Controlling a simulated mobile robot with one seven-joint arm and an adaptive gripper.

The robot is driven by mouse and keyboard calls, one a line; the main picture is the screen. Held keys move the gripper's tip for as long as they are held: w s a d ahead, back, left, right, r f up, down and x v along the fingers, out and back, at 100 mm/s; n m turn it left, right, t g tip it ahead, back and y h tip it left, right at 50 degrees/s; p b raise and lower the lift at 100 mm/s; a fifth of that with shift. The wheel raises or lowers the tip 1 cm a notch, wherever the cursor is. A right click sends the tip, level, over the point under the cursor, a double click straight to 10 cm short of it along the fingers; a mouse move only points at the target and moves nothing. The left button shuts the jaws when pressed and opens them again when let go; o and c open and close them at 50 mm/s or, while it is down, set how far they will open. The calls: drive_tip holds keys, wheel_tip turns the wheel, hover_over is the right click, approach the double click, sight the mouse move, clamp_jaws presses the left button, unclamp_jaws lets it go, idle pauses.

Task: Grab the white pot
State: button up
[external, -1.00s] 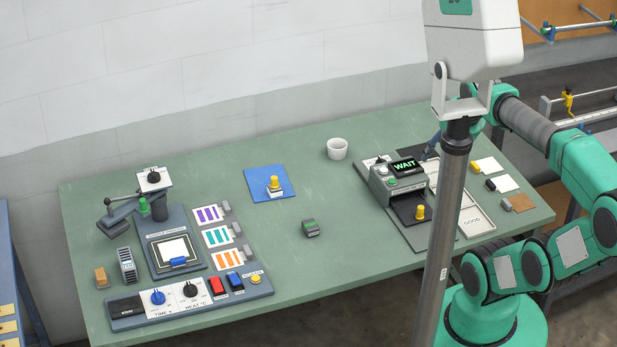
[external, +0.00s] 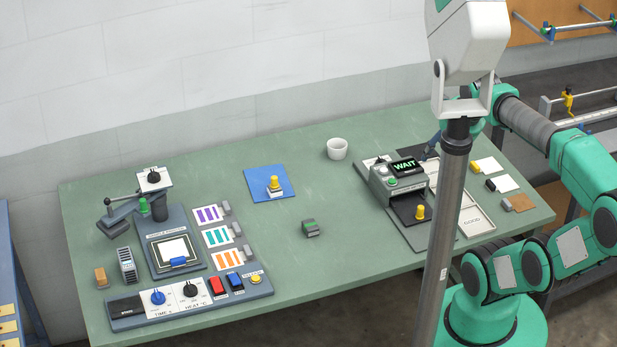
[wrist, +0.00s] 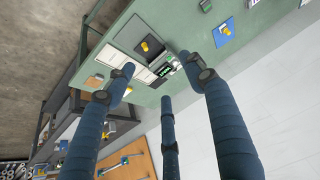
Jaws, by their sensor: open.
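The white pot (external: 337,149) is a small round cup. It stands upright on the green table (external: 330,270), near its back edge by the wall, between the blue mat and the WAIT machine. My gripper (wrist: 160,82) is open and empty, with dark blue fingers spread apart in the wrist view. In the external view a dark blue finger of my gripper (external: 431,148) shows to the right of the pot, beyond the WAIT machine and apart from the pot. The pole and white housing hide most of the gripper there. I cannot make out the pot in the wrist view.
The WAIT machine (external: 400,180) stands right of the pot. A blue mat (external: 258,190) bears a yellow-knobbed stamp. A small grey-green block (external: 310,229) lies near the middle. A press (external: 172,248) and control panel fill the left. The table around the pot is clear.

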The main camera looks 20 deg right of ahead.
drive_tip(key=o, duration=0.5)
drive_tip(key=shift+w+r, duration=0.1)
drive_tip(key=w+r+g+p, duration=0.1)
drive_tip(key=w+r+p, duration=0.3)
drive_tip(key=w, duration=1.4)
drive_tip(key=w+f+m+g+p, duration=0.1)
drive_tip(key=w+f, duration=0.1)
drive_tip(key=w, duration=1.5)
drive_tip(key=w+f+g+p, duration=0.1)
drive_tip(key=w+f+p, duration=0.2)
drive_tip(key=w+f, duration=1)
drive_tip(key=shift+m+g, duration=0.6)
drive_tip(key=w+f, duration=0.4)
drive_tip(key=f, duration=0.1)
drive_tip(key=w+f+p, duration=0.1)
drive_tip(key=w+f, duration=0.3)
drive_tip(key=f, duration=0.1)
drive_tip(key=w+f+p, duration=0.1)
drive_tip(key=w+f, duration=0.4)
drive_tip(key=f, duration=0.1)
drive_tip(key=shift+a, duration=0.25)
